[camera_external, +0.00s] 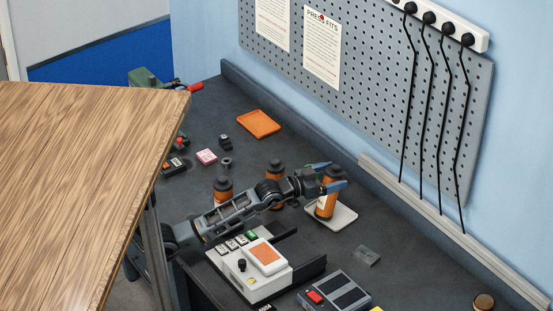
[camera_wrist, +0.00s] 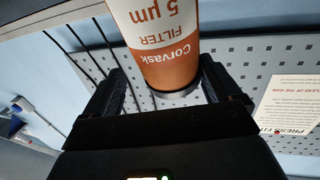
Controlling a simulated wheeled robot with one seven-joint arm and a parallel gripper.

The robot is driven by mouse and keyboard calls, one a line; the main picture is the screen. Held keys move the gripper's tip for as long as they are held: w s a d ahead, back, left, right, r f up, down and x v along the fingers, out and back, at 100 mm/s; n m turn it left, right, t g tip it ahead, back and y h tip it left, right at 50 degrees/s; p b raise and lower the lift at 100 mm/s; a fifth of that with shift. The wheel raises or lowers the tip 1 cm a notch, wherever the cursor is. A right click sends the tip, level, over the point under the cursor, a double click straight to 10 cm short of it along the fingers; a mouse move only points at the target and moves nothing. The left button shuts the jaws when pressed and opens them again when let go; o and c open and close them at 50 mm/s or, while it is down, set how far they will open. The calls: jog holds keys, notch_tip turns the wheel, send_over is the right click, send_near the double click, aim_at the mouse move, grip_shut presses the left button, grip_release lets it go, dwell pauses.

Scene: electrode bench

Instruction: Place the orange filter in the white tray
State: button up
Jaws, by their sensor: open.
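An orange filter (camera_external: 326,203) with a dark cap and white label stands about upright on the white tray (camera_external: 346,218) in the external view. My gripper (camera_external: 328,177) is at its upper part, with one blue-grey finger on either side. In the wrist view the filter (camera_wrist: 165,65), printed "Corvask FILTER 5 µm", shows between the open fingers of my gripper (camera_wrist: 165,82). I cannot tell whether either finger touches it. The fingers partly hide its top in the external view.
Two more orange filters (camera_external: 223,189) (camera_external: 275,168) stand left of the tray, close to my arm. An orange tray (camera_external: 258,124) lies farther back. A white device (camera_external: 250,270) and a grey device (camera_external: 335,294) are in front. A pegboard wall (camera_external: 370,70) with hanging black leads rises behind.

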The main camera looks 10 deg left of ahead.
jog(key=shift+r+p, duration=0.3)
jog(key=shift+r, duration=0.05)
jog(key=b+v, duration=0.1)
jog(key=v, duration=1.1)
jog(key=shift+r, duration=0.25)
jog(key=shift+a, duration=0.15)
